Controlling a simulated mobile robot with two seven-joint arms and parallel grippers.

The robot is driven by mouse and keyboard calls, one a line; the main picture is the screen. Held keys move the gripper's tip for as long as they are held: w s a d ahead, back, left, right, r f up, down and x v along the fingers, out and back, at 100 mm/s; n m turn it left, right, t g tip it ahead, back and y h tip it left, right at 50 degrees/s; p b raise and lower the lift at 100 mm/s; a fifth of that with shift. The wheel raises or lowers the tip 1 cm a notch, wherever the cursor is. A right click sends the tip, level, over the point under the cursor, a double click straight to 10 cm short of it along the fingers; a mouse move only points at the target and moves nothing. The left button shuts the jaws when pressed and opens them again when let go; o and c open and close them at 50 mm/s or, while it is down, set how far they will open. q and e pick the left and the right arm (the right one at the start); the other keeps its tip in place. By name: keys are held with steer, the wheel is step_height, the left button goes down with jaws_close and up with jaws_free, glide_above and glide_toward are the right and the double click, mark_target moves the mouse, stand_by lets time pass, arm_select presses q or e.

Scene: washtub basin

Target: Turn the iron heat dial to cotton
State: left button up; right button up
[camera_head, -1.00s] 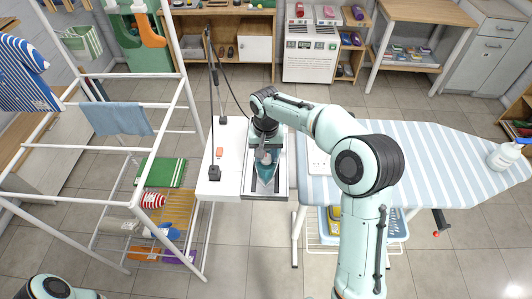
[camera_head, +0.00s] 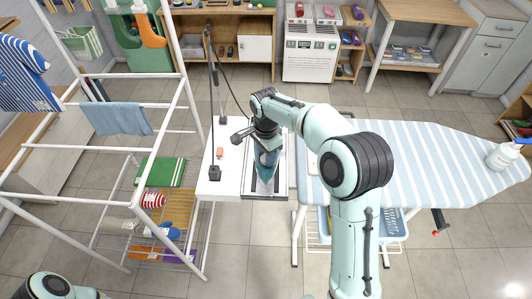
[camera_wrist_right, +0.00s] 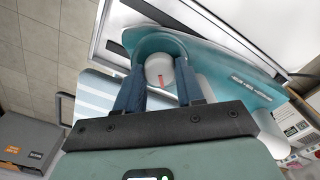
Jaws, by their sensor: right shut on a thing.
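The teal iron (camera_head: 264,186) rests on the white stand at the left end of the ironing board, its tip toward the front. In the right wrist view the iron's body (camera_wrist_right: 225,78) spreads to the right behind my fingers. A round white heat dial (camera_wrist_right: 160,70) with a red mark sits between the two blue fingers of my right gripper (camera_wrist_right: 161,76), which is shut on it. In the head view my right gripper (camera_head: 267,158) covers the dial. Dial setting labels are not readable. My left gripper is out of view.
The striped ironing board (camera_head: 430,160) extends right, with a white spray bottle (camera_head: 502,156) at its far end. A black cord stand (camera_head: 213,120) rises beside the iron. A white drying rack (camera_head: 100,147) stands at left.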

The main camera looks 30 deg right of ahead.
steer(key=m, duration=0.5)
steer(key=shift+m, duration=0.3)
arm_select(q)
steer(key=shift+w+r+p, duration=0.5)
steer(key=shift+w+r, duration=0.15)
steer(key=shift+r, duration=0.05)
arm_select(e)
steer(key=m, duration=0.4)
steer(key=shift+m, duration=0.7)
steer(key=o, duration=1)
steer(key=shift+o, duration=0.2)
